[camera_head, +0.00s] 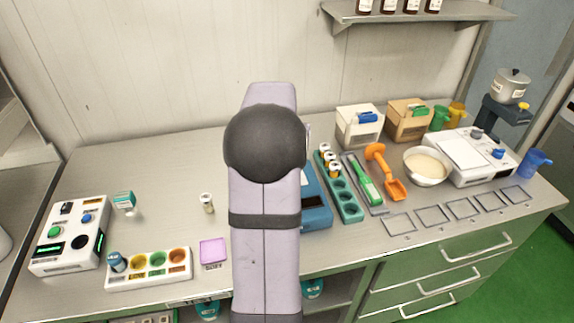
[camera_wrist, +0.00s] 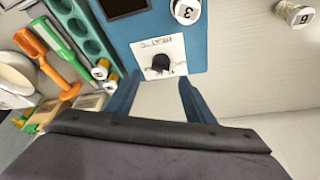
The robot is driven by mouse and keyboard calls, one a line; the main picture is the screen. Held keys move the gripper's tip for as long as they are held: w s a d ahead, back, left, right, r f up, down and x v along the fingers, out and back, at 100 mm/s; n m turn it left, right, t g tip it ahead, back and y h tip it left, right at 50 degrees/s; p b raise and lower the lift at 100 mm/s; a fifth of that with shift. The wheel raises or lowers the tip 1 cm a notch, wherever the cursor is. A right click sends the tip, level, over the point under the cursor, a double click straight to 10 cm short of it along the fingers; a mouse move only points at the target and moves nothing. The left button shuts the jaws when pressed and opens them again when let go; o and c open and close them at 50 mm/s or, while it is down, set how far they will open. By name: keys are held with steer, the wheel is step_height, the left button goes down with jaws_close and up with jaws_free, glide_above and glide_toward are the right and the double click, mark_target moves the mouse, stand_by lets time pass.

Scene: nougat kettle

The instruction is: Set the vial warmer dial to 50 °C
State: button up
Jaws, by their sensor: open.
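The vial warmer (camera_head: 317,218) is a blue box, mostly hidden behind my arm in the head view. In the wrist view the warmer (camera_wrist: 125,48) lies just beyond my fingertips. Its dial (camera_wrist: 160,63) is a small dark knob on a white plate marked "HEAT °C", seen upside down. The scale numbers and pointer are too small to read. A vial with a "3" on its cap (camera_wrist: 187,10) is at the warmer. My gripper (camera_wrist: 160,82) is open and empty, its two blue fingers spread to either side of the dial's line, apparently short of it. My arm hides it in the head view.
A vial marked "6" (camera_wrist: 293,14) stands alone on the counter left of my arm in the head view (camera_head: 207,203). A green vial rack (camera_head: 341,190), green tool (camera_head: 368,188) and orange scoop (camera_head: 384,170) lie right of the warmer. A purple mat (camera_head: 213,251) lies left.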

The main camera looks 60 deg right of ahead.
steer(key=shift+p+x, duration=1.15)
steer(key=shift+x, duration=2.4)
steer(key=c, duration=1.1)
